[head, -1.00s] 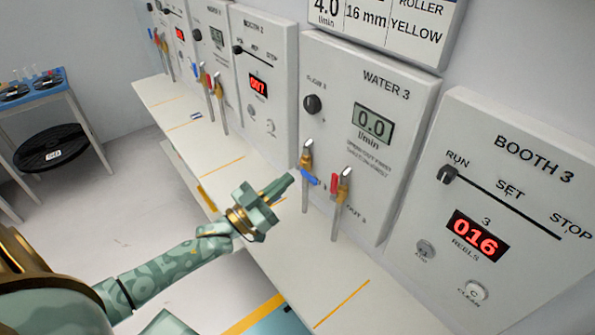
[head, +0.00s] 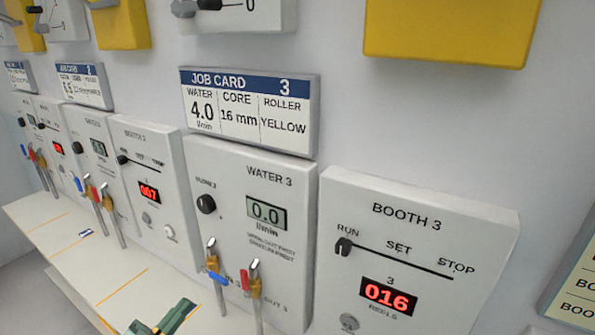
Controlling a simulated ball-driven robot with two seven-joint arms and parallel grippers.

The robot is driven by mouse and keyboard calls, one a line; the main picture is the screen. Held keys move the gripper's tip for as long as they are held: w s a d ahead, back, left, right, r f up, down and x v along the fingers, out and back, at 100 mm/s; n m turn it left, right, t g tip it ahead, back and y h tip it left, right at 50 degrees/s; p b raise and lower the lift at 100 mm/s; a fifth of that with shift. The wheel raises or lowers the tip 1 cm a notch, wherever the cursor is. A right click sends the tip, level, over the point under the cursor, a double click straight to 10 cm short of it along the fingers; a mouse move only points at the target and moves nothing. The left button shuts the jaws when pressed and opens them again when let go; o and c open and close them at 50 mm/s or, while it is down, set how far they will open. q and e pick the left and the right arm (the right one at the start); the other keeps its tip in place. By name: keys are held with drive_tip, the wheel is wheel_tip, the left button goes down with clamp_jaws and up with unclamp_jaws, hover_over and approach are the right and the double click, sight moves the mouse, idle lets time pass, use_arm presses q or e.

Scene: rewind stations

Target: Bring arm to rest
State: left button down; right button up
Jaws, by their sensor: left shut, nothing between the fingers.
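My left gripper (head: 163,320) shows at the bottom edge of the head view, green, with its fingers together and nothing between them. It is over the white bench, to the left of the taps below the WATER 3 panel (head: 225,230), and apart from them. Most of my left arm is out of view below. My right gripper is not in view.
The BOOTH 3 panel (head: 430,255) reads 016, with its slider (head: 343,247) at RUN. WATER 3 reads 0.0. A blue-handled tap (head: 216,272) and a red-handled tap (head: 254,285) stand beneath it. The white bench (head: 60,237) runs left. Job card 3 (head: 250,110) hangs above.

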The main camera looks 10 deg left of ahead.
use_arm(q)
drive_tip(key=s+d+f+m+g+y, duration=0.1)
drive_tip(key=s+d+f+g+y, duration=0.4)
drive_tip(key=d+f+g+y, duration=0.15)
drive_tip(key=s+a+r+g+y, duration=0.1)
drive_tip(key=s+a+g+y, duration=0.2)
drive_tip(key=s, duration=0.3)
drive_tip(key=s+a+r+g+y, duration=0.1)
drive_tip(key=s+a+g+y, duration=0.3)
drive_tip(key=s, duration=0.2)
drive_tip(key=s+d+f+g+h+b, duration=0.1)
drive_tip(key=s+d+f+h, duration=0.15)
drive_tip(key=f, duration=1.15)
drive_tip(key=s+d+f+g+h+b, duration=0.1)
drive_tip(key=s+d+f+g, duration=0.15)
drive_tip(key=f, duration=1.15)
drive_tip(key=s+f+n+g+h+b, duration=0.1)
drive_tip(key=s+f+n, duration=0.1)
drive_tip(key=s+f, duration=1.5)
drive_tip(key=shift+s+f+n+g+h, duration=0.3)
drive_tip(key=shift+s+n+g, duration=0.1)
drive_tip(key=shift+s, duration=0.65)
